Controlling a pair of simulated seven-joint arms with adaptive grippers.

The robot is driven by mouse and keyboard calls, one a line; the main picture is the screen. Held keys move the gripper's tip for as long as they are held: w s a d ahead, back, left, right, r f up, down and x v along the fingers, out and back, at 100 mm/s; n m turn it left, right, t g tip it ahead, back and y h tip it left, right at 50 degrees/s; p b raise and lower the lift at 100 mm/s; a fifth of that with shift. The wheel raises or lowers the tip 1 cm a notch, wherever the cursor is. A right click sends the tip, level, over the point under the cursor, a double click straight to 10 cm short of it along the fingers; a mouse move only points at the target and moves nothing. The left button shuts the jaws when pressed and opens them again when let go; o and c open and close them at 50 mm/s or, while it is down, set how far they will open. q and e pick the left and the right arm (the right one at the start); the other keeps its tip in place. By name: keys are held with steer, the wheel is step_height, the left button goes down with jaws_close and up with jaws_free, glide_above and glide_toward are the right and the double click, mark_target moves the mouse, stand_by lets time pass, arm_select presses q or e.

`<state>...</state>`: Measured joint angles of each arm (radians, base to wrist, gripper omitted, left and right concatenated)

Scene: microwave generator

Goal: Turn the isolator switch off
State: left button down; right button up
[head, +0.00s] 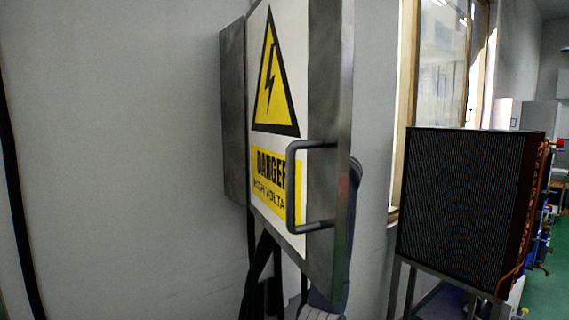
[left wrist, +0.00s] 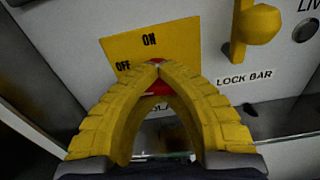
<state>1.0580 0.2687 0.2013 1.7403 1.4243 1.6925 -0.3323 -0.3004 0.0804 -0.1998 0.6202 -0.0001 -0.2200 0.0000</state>
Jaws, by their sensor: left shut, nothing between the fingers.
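In the left wrist view, the isolator switch's yellow plate (left wrist: 125,50) carries the words ON and OFF. A red part of the switch (left wrist: 158,88) shows behind and between my fingers; most of it is hidden, so I cannot tell its setting. My left gripper (left wrist: 158,66) has its two yellow fingers shut with the tips together, in front of the red part. I cannot tell whether they touch it. In the head view the cabinet door (head: 330,100), with its danger sign, hides the switch and the gripper. My right gripper is not in view.
In the left wrist view a yellow knob (left wrist: 258,28) sits right of the switch, above the LOCK BAR label (left wrist: 244,77). In the head view a grey handle (head: 291,190) sticks out from the door. A black finned unit (head: 465,200) stands to the right.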

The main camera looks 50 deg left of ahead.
arm_select(q)
steer(key=shift+s+r+n, duration=0.2)
steer(key=shift+r+n, duration=0.1)
steer(key=shift+r, duration=0.05)
steer(key=shift+r+n, duration=0.1)
steer(key=shift+n, duration=0.4)
steer(key=c, duration=2.2)
jaws_free()
steer(key=c, duration=1.1)
jaws_free()
steer(key=shift+s, duration=0.2)
steer(key=shift+o, duration=1.1)
steer(key=shift+w, duration=0.2)
steer(key=shift+d, duration=0.3)
steer(key=d, duration=1.1)
steer(key=shift+s+d, duration=0.25)
steer(key=shift+s, duration=0.2)
